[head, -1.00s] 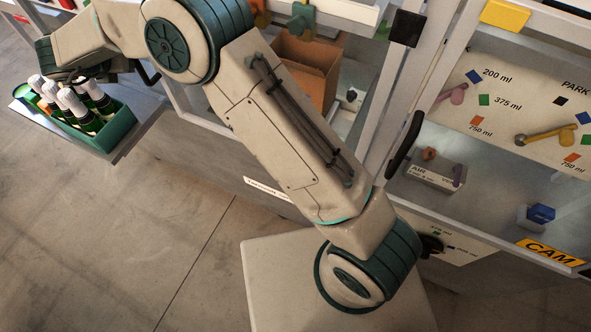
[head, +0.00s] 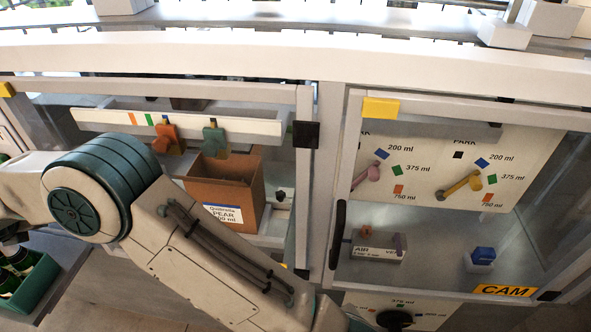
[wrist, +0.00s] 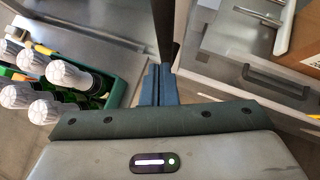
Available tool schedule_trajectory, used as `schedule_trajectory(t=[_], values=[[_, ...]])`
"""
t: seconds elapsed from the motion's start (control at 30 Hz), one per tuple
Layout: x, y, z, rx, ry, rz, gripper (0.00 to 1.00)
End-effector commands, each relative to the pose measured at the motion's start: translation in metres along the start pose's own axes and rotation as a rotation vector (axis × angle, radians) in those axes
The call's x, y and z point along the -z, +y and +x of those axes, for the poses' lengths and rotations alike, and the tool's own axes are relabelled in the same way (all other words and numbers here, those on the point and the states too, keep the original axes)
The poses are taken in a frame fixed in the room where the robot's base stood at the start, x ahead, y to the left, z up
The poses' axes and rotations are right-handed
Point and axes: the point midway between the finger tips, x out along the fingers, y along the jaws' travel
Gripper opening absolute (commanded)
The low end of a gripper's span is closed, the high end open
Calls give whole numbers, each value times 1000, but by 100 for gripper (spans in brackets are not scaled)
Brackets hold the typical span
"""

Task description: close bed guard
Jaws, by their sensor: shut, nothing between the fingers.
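My gripper (wrist: 159,84) shows in the wrist view with its blue-grey fingers together and nothing between them. A dark upright bar (wrist: 163,30), which looks like a guard handle or frame edge, stands right at the fingertips; I cannot tell whether they touch. In the head view the left bay, apparently the bed, has a pale frame with a right post (head: 303,190) and a black block (head: 305,134). My arm covers its lower left, so how far its guard stands open cannot be told. The gripper is hidden at the head view's left edge.
A green crate (head: 35,285) of bottles stands at the lower left; white-capped bottles (wrist: 65,72) show in the wrist view. A cardboard box (head: 225,185) sits in the left bay. The right bay has a CAM label (head: 503,291), a black handle (head: 337,235) and coloured levers.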

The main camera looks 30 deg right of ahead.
Motion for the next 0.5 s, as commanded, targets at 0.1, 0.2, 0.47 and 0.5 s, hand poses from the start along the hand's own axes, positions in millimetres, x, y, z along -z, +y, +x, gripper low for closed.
schedule_trajectory(t=[0.1,0.2,0.47,0.5], values=[[11,11,-28,-13,4,-4,0],[12,16,-52,-13,6,-7,0],[13,24,-97,-13,10,-11,0],[13,24,-101,-12,10,-11,0]])
